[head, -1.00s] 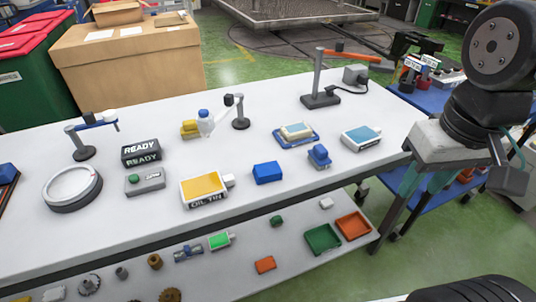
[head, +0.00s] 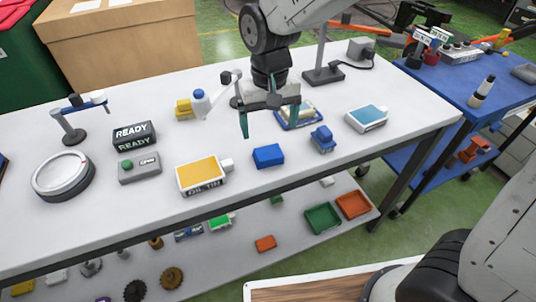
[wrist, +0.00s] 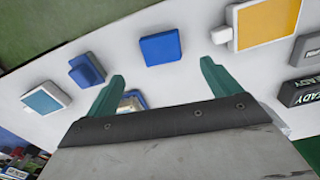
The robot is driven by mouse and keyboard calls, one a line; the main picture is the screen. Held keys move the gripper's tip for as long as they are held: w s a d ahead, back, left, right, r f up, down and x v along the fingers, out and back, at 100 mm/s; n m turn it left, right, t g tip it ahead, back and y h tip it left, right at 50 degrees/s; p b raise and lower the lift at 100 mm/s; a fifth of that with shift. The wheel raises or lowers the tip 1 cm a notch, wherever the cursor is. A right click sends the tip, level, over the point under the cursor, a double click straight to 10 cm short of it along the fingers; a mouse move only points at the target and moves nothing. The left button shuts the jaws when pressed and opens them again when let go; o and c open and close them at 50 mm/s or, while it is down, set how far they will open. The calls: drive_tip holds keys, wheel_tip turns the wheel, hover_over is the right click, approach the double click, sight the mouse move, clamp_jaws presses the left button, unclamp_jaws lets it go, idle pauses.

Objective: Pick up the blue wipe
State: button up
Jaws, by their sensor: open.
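The blue wipe appears to be the plain blue square block (head: 268,155) on the white table, right of the yellow-labelled oil tin. It also shows in the wrist view (wrist: 160,48), beyond and between the fingertips. My gripper (head: 270,122) is open and empty, with its green fingers pointing down above the table, behind the blue square in the head view. The fingers also show in the wrist view (wrist: 163,72). They look apart from the wipe.
A blue piece with a raised top (head: 322,139) stands right of the wipe. The oil tin (head: 203,175) lies to its left. A blue tray (head: 300,116) is partly behind my gripper. A blue-topped box (head: 367,118), a stand (head: 322,72) and a white bottle (head: 199,103) are nearby.

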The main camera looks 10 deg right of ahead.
sight(268, 152)
drive_tip(key=shift+w+a+f, duration=0.1)
drive_tip(key=shift+a+f, duration=0.2)
drive_tip(key=shift+f, duration=0.15)
wheel_tip(268, 152, down, 7)
drive_tip(key=shift+d+f, duration=0.15)
drive_tip(key=c, duration=1.1)
